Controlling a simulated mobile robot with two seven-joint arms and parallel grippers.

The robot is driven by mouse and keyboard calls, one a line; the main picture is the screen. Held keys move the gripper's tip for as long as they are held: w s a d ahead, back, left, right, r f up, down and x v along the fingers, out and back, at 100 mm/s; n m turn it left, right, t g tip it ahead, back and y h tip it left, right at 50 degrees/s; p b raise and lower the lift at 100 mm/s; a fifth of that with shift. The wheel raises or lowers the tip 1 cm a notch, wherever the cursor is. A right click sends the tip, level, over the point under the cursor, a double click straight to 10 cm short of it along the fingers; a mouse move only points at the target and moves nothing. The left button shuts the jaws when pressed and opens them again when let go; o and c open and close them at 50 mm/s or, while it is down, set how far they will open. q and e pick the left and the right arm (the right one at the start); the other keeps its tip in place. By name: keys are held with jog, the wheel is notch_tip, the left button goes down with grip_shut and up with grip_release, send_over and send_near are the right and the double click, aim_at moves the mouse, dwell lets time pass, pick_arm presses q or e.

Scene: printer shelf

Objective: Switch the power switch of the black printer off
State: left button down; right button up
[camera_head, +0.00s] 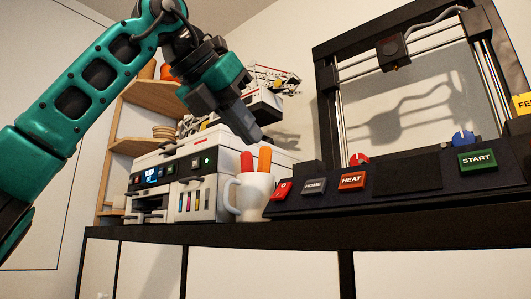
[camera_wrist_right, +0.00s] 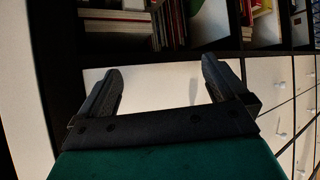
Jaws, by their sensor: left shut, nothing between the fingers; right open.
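The black printer (camera_head: 325,130) has an upright frame and a dark base with a front panel on the right of the head view. A red switch marked with a white O or 0 (camera_head: 281,190) is at the panel's left end. Beside it are a grey HOME button (camera_head: 314,186), a red-orange HEAT button (camera_head: 352,180) and a green START button (camera_head: 478,160). My left gripper (camera_head: 254,136) is shut and empty, pointing down to the right, above the mug and up-left of the red switch. My right gripper (camera_wrist_right: 160,68) is open and empty in the right wrist view, away from the printer.
A white mug (camera_head: 249,199) with orange pens stands just left of the red switch. A white printer (camera_head: 208,165) with a lit display is behind it. All stand on a black shelf (camera_head: 300,234). The right wrist view shows books (camera_wrist_right: 115,25) and white cabinet fronts (camera_wrist_right: 270,82).

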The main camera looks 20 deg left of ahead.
pick_arm(q)
jog(key=v, duration=0.4)
jog(key=shift+s, duration=0.1)
dwell(0.6)
